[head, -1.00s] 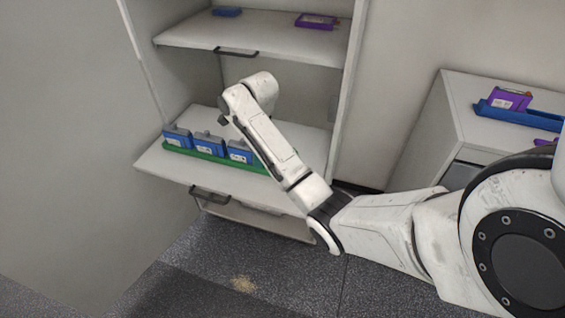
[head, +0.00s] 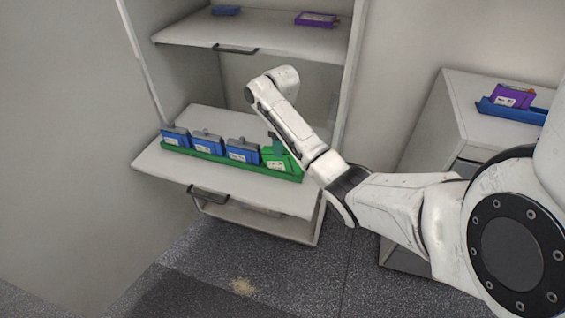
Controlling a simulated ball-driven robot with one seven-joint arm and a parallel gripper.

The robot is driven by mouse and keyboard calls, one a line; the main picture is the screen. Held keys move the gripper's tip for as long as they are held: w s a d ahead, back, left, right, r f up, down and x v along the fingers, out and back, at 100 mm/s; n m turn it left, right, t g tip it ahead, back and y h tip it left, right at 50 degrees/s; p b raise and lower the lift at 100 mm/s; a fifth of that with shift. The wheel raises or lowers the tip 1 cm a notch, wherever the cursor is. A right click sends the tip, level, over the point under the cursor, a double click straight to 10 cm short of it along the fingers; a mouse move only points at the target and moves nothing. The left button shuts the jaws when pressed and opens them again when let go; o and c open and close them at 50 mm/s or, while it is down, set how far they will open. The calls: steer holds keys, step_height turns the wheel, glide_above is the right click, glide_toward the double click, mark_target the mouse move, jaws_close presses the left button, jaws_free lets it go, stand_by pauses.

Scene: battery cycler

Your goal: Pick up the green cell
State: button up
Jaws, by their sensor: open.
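The green cell (head: 278,160) stands upright in the right end of the green tray (head: 203,155), on the lower shelf of the cabinet in the head view. It has a white label and a grey-green grip on top. My forearm (head: 287,122) crosses in front of and above its right side and covers a small part of it. My wrist (head: 283,76) bends over behind the forearm, above the shelf. My gripper's fingers do not show, so their distance from the green cell cannot be seen.
Blue cells (head: 207,142) stand in a row left of the green cell. The upper shelf (head: 262,33) holds a blue cell (head: 226,10) and a purple cell (head: 316,19). At right, a blue tray (head: 510,112) with a purple cell stands on a side cabinet (head: 460,92).

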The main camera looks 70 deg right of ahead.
mark_target(282, 160)
steer(key=f, duration=0.3)
steer(key=shift+s+d+f, duration=0.2)
steer(key=shift+s+f, duration=0.05)
steer(key=shift+w+f, duration=0.1)
steer(key=shift+f, duration=0.55)
jaws_close()
steer(key=shift+r, duration=0.1)
